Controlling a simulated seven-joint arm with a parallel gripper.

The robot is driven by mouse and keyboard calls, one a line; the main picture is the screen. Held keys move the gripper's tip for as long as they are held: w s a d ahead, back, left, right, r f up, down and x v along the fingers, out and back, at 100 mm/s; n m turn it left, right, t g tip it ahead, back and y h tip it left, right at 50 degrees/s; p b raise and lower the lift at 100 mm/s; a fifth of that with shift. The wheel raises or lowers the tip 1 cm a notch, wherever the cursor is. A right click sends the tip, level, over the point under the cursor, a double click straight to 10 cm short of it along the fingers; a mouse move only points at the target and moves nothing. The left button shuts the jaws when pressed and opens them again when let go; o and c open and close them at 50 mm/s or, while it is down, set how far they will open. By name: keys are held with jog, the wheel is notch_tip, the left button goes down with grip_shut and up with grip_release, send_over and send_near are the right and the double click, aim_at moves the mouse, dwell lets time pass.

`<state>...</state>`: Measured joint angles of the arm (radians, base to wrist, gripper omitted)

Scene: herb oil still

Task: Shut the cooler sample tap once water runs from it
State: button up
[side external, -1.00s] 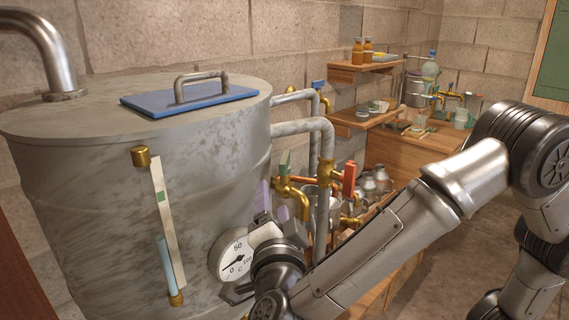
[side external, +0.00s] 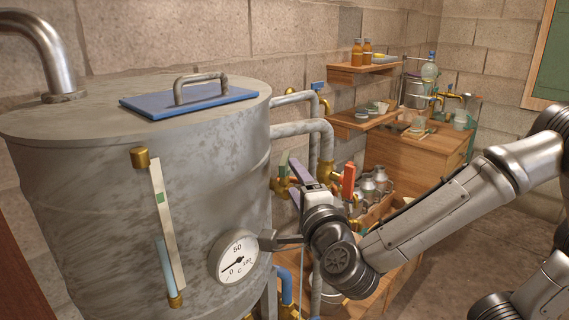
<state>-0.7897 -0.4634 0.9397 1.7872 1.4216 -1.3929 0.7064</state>
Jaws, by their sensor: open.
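A brass tap with a green handle (side external: 283,166) stands on the pipes just right of the tank. A second brass tap with an orange-red handle (side external: 348,182) stands further right. I cannot tell for certain which tap is the cooler sample tap. My gripper (side external: 297,184) is open, its pale purple fingers beside the green-handled tap. I cannot tell whether they touch it. The gripper and wrist hide part of the pipes and any spout below. A thin pale blue vertical line (side external: 301,262) shows under my wrist; I cannot tell whether it is running water or a tube.
The large grey tank (side external: 90,190) fills the left, with a dial gauge (side external: 234,257) and a sight tube (side external: 168,230). A blue-handled valve (side external: 319,87) sits on the upper pipe. Metal cans (side external: 374,182) stand behind my arm. A wooden bench (side external: 405,155) is at the back right.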

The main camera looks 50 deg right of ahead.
aim_at(287, 167)
jog(key=x, duration=0.8)
jog(key=shift+w, duration=0.25)
grip_shut()
